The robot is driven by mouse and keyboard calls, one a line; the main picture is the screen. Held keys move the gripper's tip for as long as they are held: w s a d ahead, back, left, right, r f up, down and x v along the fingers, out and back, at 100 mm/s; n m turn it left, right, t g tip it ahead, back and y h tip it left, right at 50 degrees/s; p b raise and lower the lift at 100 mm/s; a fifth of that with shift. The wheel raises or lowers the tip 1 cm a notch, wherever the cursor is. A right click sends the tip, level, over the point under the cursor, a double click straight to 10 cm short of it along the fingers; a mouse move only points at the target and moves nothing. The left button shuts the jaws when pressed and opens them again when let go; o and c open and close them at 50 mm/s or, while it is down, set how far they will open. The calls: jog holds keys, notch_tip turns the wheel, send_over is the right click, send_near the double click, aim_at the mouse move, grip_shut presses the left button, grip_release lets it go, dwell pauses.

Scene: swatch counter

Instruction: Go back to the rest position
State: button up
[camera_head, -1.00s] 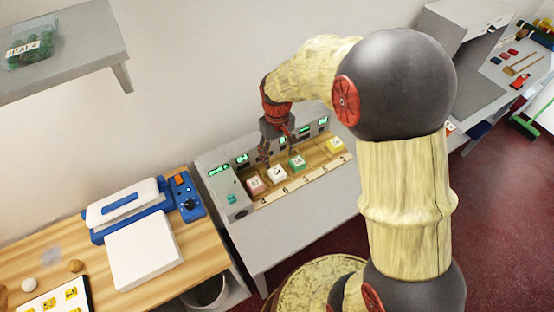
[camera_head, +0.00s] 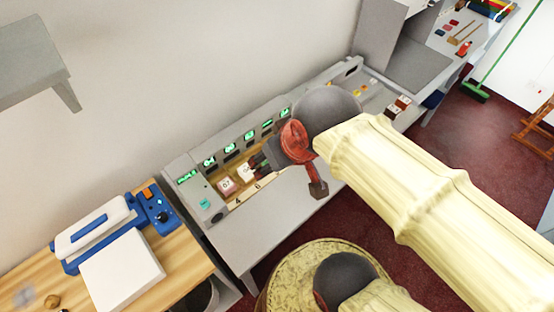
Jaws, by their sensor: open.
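My arm reaches in from the lower right, and its dark ball joint and red disc cover part of the grey swatch counter (camera_head: 234,232). My gripper (camera_head: 257,163) shows only in part at the left of that joint, with dark fingers low over the row of blocks. The fingers are small and partly hidden, but apart, with nothing seen held between them. A pinkish block (camera_head: 227,185) and a white block (camera_head: 245,173) sit in the wooden tray, left of the fingers. Whether the fingers touch the white block cannot be told. The rest of the row is hidden behind my arm.
Green displays (camera_head: 209,161) line the counter's back. A blue-and-white press (camera_head: 97,228) stands on the wooden table (camera_head: 190,262) at left. A grey shelf (camera_head: 30,60) hangs upper left.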

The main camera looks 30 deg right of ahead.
jog(key=shift+s, duration=0.4)
jog(key=shift+f+b, duration=0.7)
jog(key=shift+b, duration=0.05)
jog(key=c, duration=0.3)
dwell(1.5)
